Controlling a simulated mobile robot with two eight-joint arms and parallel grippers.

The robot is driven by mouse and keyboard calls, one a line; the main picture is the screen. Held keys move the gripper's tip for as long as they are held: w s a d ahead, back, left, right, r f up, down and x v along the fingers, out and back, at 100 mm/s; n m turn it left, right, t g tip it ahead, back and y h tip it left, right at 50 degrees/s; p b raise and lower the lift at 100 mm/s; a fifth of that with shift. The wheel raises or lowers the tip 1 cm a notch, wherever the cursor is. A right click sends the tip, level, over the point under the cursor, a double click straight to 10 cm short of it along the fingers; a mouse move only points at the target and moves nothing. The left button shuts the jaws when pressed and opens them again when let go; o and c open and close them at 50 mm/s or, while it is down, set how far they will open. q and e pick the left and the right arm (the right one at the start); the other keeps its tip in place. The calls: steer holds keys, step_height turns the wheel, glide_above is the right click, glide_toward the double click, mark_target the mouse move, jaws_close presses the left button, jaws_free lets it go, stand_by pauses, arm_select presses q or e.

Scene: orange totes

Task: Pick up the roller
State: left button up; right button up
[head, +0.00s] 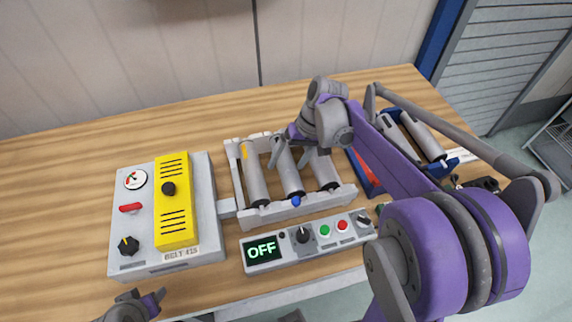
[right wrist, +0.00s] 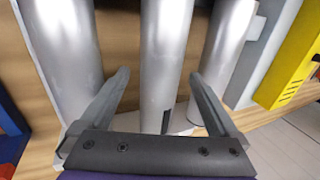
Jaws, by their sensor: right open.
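Three grey rollers lie side by side in a pale conveyor frame (head: 235,185): a left one (head: 255,178), a middle one (head: 290,175) and a right one (head: 324,172). My right gripper (head: 283,150) is over the frame, by the far part of the middle roller. In the right wrist view, my right gripper (right wrist: 160,74) is open, with one finger on each side of the middle roller (right wrist: 164,55). I cannot tell whether the fingers touch it. My left gripper (head: 140,302) is partly in view at the bottom left, and its fingers are unclear.
A grey box with a yellow cover (head: 172,215) stands left of the frame. A control panel reading OFF (head: 262,250) lies in front. More rollers lie in a blue tray (head: 436,168) at the right, partly behind my right arm. The table's left side is clear.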

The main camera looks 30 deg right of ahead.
steer(key=shift+a+f, duration=0.1)
steer(key=shift+f, duration=0.1)
jaws_close()
stand_by(0.4)
